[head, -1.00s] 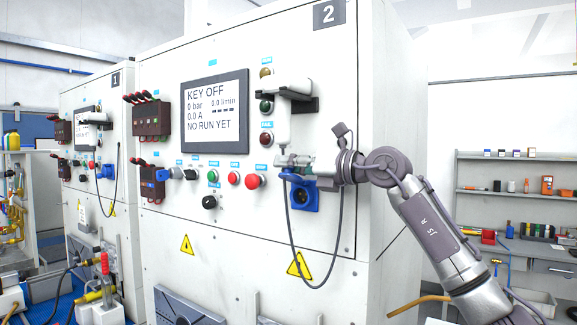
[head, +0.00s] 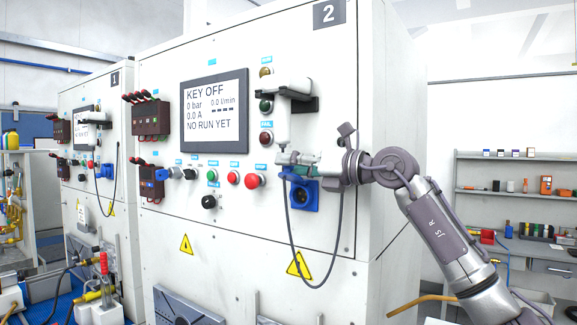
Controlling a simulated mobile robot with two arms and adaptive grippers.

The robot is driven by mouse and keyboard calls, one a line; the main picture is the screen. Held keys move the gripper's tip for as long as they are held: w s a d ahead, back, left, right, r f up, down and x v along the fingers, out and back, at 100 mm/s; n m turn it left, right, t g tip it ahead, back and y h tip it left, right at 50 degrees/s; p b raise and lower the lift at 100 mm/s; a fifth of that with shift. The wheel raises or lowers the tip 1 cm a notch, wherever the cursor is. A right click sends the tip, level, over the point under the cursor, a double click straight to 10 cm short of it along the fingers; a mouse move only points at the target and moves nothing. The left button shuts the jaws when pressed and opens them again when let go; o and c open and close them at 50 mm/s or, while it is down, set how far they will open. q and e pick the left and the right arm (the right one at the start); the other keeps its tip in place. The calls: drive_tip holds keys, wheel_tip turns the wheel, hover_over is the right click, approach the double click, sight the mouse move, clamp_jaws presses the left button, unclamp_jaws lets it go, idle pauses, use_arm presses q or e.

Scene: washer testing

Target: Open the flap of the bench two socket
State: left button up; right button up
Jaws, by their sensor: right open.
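The bench two cabinet (head: 225,45) is white and carries a "2" plate at its top right. Its blue socket (head: 304,196) sits low on the right of the panel, with a dark round face showing. The blue flap appears raised at the socket's top, partly hidden by my gripper. My right gripper (head: 288,160) is open just above the socket, its fingers pointing left along the panel. Whether it touches the flap I cannot tell. My left gripper is not in view.
A grey handheld device (head: 290,88) hangs in a black holder above my right gripper, and its cable (head: 297,262) loops down past the socket. A red button (head: 253,181) and a black knob (head: 209,202) lie to the left. Bench one (head: 88,90) stands further left.

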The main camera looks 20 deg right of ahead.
drive_tip(key=v, duration=1)
drive_tip(key=shift+s+d, duration=0.3)
drive_tip(key=shift+f, duration=0.1)
